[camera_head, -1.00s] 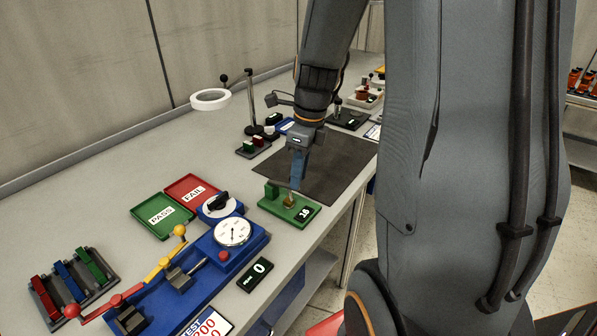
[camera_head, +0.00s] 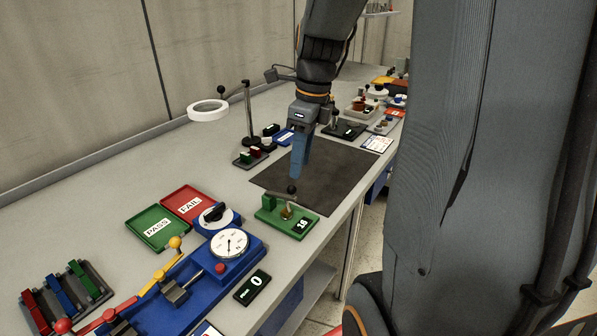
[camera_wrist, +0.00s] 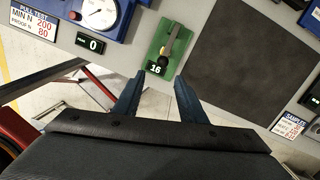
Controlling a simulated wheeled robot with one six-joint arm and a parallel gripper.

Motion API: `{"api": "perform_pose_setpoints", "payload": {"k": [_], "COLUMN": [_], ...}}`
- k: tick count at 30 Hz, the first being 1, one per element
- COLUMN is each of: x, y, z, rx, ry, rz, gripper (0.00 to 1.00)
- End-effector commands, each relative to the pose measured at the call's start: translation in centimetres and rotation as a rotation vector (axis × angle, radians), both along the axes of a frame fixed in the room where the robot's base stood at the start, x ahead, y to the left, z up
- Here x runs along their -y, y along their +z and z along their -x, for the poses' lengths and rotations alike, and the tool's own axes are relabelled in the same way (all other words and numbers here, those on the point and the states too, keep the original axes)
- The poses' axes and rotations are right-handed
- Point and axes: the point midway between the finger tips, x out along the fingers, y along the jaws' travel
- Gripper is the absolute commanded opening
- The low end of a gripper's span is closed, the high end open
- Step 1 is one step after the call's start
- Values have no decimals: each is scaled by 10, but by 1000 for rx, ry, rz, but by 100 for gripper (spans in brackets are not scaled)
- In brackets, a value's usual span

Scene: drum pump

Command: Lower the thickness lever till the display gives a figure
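The green thickness gauge (camera_head: 268,217) stands on the bench near the front edge of the dark mat. Its small display (camera_head: 302,225) shows a figure that reads like 16, also seen on the display in the wrist view (camera_wrist: 156,68). The gauge's lever has a black knob (camera_head: 291,189), which also shows in the wrist view (camera_wrist: 163,63). My gripper (camera_head: 298,176) is just above and behind the knob in the head view. In the wrist view my gripper (camera_wrist: 160,82) has its two blue fingers apart with nothing between them. The knob lies just beyond the fingertips.
A blue tester with a round dial (camera_head: 231,244) and a display reading 0 (camera_head: 252,287) stands to the left. Behind it lie the green PASS tray (camera_head: 157,229) and the red FAIL tray (camera_head: 195,204). The dark mat (camera_head: 330,182) is bare.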

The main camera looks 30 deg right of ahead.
Motion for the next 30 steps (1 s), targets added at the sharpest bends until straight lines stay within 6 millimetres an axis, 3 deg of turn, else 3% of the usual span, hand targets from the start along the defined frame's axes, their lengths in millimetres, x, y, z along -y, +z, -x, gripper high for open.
{"api": "perform_pose_setpoints", "payload": {"k": [9,12,16,21,24,30], "x": [1,2,5,6,7,3], "y": [4,3,-1,-5,-6,-16], "z": [1,4,26,56,65,66], "rx": [0,-4,-26,-66,-83,-94], "ry": [0,-32,-263,-686,-852,-936], "rz": [0,-13,-111,-288,-357,-394], "gripper": [38,21,0,0,0,0]}}
